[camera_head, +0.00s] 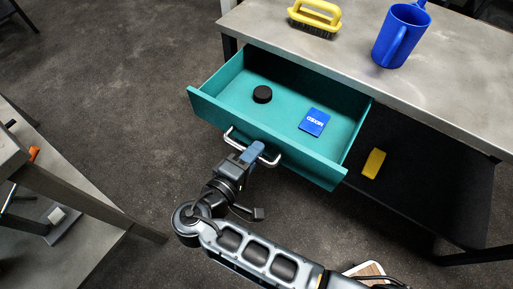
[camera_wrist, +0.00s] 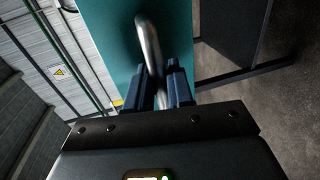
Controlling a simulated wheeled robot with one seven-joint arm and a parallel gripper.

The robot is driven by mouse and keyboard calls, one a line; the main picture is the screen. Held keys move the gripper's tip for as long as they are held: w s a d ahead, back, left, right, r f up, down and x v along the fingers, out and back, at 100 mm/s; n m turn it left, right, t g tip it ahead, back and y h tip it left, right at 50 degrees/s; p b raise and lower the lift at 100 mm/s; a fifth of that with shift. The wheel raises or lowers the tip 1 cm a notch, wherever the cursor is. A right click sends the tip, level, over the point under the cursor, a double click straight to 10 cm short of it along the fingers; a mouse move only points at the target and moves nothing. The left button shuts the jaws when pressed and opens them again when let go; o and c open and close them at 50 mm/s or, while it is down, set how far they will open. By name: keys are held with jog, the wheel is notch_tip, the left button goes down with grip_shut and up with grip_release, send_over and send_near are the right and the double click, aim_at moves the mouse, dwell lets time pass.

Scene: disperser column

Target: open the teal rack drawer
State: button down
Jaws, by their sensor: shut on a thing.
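The teal drawer (camera_head: 250,124) is pulled out from under the grey table and its inside shows from above. A black round puck (camera_head: 262,94) and a blue box with white lettering (camera_head: 314,122) lie in it. A silver bar handle (camera_head: 235,141) is on its front. My gripper (camera_head: 255,151) is at the handle, shut on the bar. In the wrist view the handle (camera_wrist: 150,45) runs between the two dark fingers (camera_wrist: 160,92), with the teal front (camera_wrist: 110,30) behind it.
The grey tabletop (camera_head: 430,95) above bears a yellow brush (camera_head: 316,17) and a blue mug (camera_head: 400,37). A yellow item (camera_head: 374,163) lies on a dark lower surface right of the drawer. Another grey table (camera_head: 70,190) stands at the left. Bare floor (camera_head: 120,100) lies between.

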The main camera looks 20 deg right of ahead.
jog(key=c, duration=1.2)
grip_release()
jog(key=v, duration=0.7)
jog(key=shift+s+a, duration=0.25)
jog(key=shift+a, duration=0.1)
